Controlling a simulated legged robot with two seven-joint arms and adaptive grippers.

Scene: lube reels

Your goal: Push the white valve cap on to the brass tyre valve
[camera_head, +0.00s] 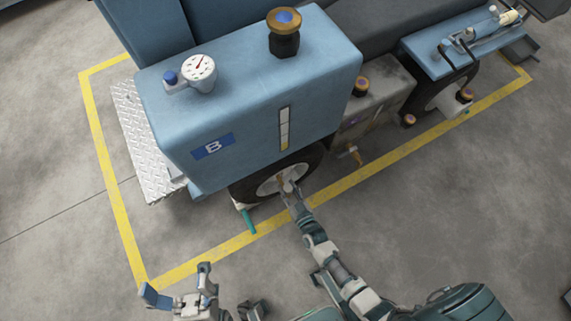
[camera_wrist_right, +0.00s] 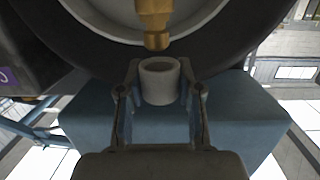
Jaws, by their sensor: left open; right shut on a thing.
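The white valve cap (camera_wrist_right: 160,85) is a small hollow cylinder. In the right wrist view my right gripper (camera_wrist_right: 161,78) is shut on it, one finger on each side, with its opening showing at the top. The brass tyre valve (camera_wrist_right: 156,22) comes down from the wheel just above the cap in the picture. A small gap shows between valve tip and cap, so they look apart. In the head view my right gripper (camera_head: 288,187) is at the wheel hub, and the cap is too small to make out there. My left gripper (camera_head: 180,288) is open and empty at the bottom left.
The black tyre (camera_head: 313,161) sits under the blue machine housing (camera_head: 250,85) marked B. A teal rod (camera_head: 248,220) stands out beside the wheel. A brass tap (camera_head: 355,154) is to the right. The grey floor inside and outside the yellow line (camera_head: 225,247) is mostly clear.

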